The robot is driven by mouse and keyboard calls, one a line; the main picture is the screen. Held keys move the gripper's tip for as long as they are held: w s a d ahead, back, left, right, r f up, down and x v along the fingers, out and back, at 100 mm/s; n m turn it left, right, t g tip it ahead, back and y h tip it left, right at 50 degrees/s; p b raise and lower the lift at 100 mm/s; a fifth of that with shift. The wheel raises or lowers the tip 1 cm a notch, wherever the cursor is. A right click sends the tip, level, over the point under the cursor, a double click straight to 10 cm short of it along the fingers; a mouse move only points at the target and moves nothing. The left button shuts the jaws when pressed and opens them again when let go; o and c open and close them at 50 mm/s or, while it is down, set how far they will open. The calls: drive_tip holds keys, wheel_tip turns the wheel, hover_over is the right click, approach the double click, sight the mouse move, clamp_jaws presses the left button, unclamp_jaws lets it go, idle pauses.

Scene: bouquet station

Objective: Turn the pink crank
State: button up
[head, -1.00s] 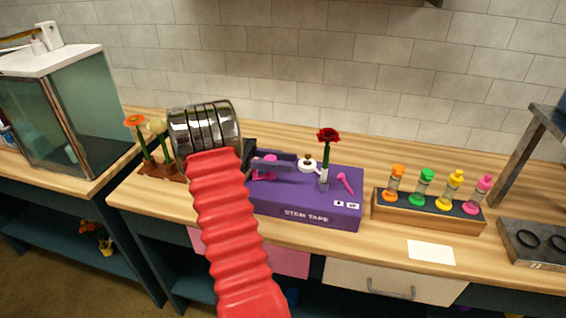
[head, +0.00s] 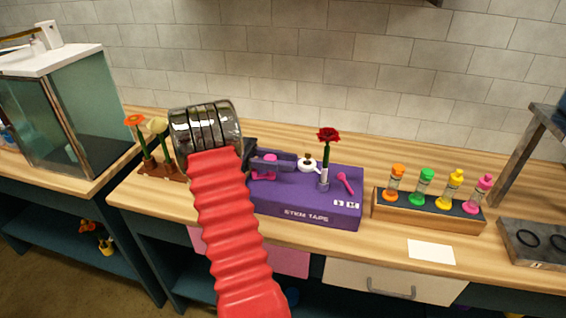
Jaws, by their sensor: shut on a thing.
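The purple stem tape box (head: 290,213) sits on the wooden counter. A pink part (head: 264,174), which looks like the crank, shows at its left end, partly covered by my gripper (head: 291,163). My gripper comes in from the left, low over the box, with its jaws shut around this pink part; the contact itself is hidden. A second, slim pink lever (head: 345,183) stands tilted at the right of the box top, apart from my gripper. A white round piece with a brown top (head: 307,165) is just beyond the fingertips. A red rose (head: 328,135) stands upright beside it.
A wooden rack (head: 425,213) with several coloured bottles stands to the right, with a white card (head: 431,252) in front. A brown flower stand (head: 160,171) is behind my arm at left. A glass tank (head: 40,110) is far left. Counter behind the box is clear.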

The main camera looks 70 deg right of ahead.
drive_tip(key=shift+s+f, duration=0.1)
drive_tip(key=shift+s, duration=0.05)
idle(0.5)
drive_tip(key=o, duration=1)
